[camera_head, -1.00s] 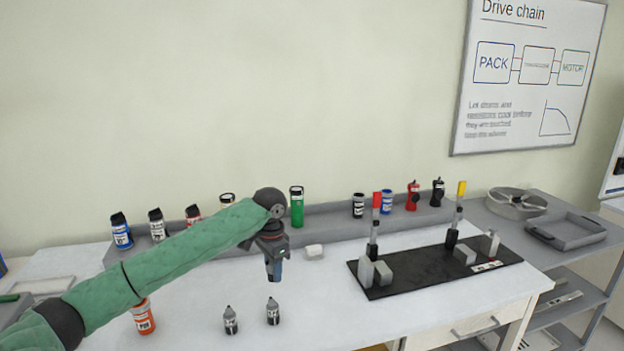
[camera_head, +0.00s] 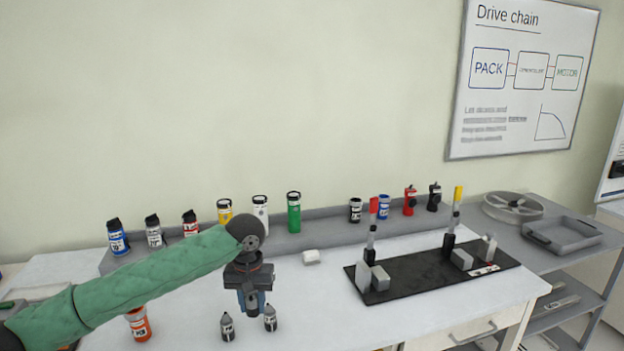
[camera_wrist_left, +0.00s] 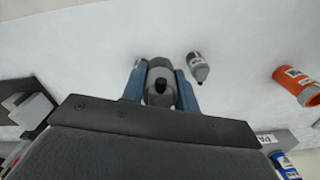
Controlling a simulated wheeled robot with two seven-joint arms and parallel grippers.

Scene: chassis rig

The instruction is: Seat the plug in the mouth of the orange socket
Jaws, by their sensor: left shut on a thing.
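My left gripper (camera_head: 252,304) has blue fingers and hangs above the white table, just behind two small grey bottles. It is shut on a grey piece with a dark tip (camera_wrist_left: 160,84), seen between the fingers in the left wrist view. I cannot tell for certain that this piece is the plug. A black board (camera_head: 420,277) carries a red-topped post (camera_head: 373,207), a yellow-topped post (camera_head: 458,194) and grey blocks. My right gripper is not in view.
Two small grey bottles (camera_head: 227,327) (camera_head: 270,318) stand close to my gripper. An orange bottle (camera_head: 138,323) stands to the left. Several bottles line the back ledge. The table between gripper and board is clear.

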